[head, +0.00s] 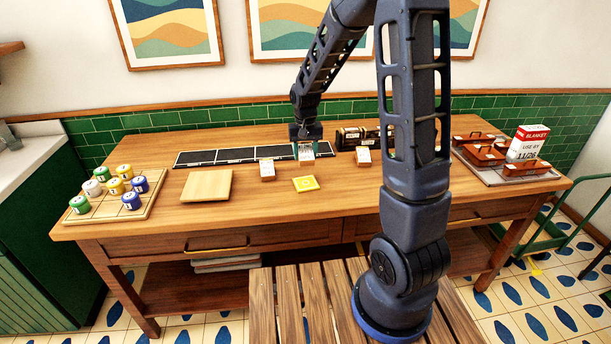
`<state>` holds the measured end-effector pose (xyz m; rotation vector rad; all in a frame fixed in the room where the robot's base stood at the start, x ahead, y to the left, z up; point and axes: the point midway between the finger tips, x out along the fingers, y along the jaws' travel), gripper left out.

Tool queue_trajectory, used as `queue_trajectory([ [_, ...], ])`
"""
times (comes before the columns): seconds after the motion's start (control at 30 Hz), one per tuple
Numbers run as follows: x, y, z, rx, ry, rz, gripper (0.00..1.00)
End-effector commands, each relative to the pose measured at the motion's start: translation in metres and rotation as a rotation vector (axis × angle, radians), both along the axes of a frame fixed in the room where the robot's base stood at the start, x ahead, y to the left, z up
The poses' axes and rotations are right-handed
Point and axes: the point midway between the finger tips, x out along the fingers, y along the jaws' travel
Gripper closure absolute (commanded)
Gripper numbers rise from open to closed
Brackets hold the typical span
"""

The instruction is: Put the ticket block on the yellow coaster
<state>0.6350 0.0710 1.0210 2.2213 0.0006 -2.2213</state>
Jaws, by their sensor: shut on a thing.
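My gripper (306,143) points down over the back middle of the wooden table, shut on a small white block, the ticket block (306,154). The block is upright between the fingers, at the front edge of the long black strip; whether it touches the surface I cannot tell. The yellow coaster (306,184) lies flat and bare on the table, nearer the front than the gripper. Two similar white blocks with orange marks stand apart, one to the left (266,167) and one to the right (363,157).
A black panelled strip (215,157) runs along the back. A plain wooden board (207,186) lies left of the coaster. A tray (150,204) with several coloured cans is far left.

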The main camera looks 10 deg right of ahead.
Motion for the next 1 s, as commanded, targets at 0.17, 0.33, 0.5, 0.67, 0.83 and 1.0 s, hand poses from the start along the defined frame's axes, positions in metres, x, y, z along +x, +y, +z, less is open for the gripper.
queue_trajectory([
  [0.17, 0.000, 0.000, -0.037, -0.001, 0.003, 0.000, 0.76],
  [0.33, 0.000, 0.000, -0.055, 0.000, 0.002, -0.001, 0.76],
  [0.5, 0.000, 0.000, -0.063, 0.000, 0.000, 0.000, 0.76],
  [0.67, 0.000, 0.000, -0.082, -0.001, 0.002, 0.000, 0.76],
  [0.83, 0.000, 0.000, -0.096, 0.000, 0.000, 0.000, 0.76],
  [1.0, 0.000, 0.000, -0.096, 0.000, -0.001, 0.000, 0.76],
])
